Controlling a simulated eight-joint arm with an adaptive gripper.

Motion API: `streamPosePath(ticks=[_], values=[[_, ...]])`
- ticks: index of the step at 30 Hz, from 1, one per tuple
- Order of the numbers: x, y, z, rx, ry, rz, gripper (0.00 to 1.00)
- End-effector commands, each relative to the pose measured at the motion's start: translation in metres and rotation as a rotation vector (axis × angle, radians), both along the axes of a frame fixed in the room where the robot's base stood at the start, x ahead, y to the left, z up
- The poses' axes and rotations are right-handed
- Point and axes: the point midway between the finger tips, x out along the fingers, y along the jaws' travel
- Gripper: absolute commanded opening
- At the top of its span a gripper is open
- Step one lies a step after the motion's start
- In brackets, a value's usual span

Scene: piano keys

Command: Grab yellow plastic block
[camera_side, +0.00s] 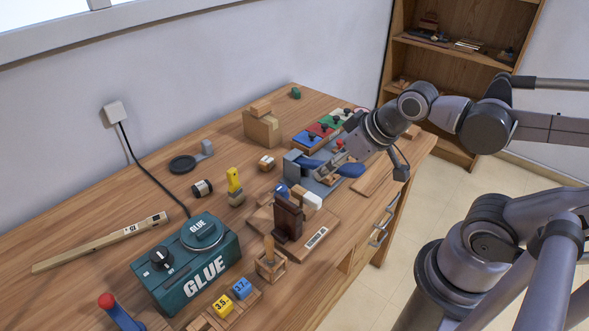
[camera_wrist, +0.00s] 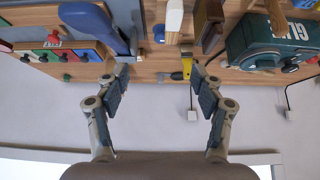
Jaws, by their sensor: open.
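A yellow plastic piece (camera_side: 234,180) stands upright on a small greenish-brown block in the middle of the desk in the side view. A yellow piece also shows in the wrist view (camera_wrist: 188,62), between and beyond the fingers, nearer the right one. A separate yellow cube marked 3.5 (camera_side: 222,306) sits in a wooden holder at the front. My gripper (camera_side: 328,174) is over the right part of the desk, near the grey and blue fixture, to the right of the upright yellow piece. In the wrist view my gripper (camera_wrist: 160,80) has its fingers wide apart with nothing between them.
A grey fixture with blue handles (camera_side: 303,165) is close beside my gripper. A dark brown block (camera_side: 288,217) stands between front and middle. The green glue machine (camera_side: 188,265) is at front left. A wooden block (camera_side: 262,127) stands at the back.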

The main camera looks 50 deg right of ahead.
Motion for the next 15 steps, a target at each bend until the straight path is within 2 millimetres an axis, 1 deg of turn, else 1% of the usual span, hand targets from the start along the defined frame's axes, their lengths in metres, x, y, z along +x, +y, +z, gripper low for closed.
streamPosePath(ticks=[11, 14, 15], values=[[0.001, 0.001, 0.0, 0.0, 0.003, 0.006, 0.51], [0.004, 0.008, 0.003, -0.013, 0.019, 0.046, 0.51], [0.007, 0.014, 0.004, -0.023, 0.032, 0.077, 0.51]])
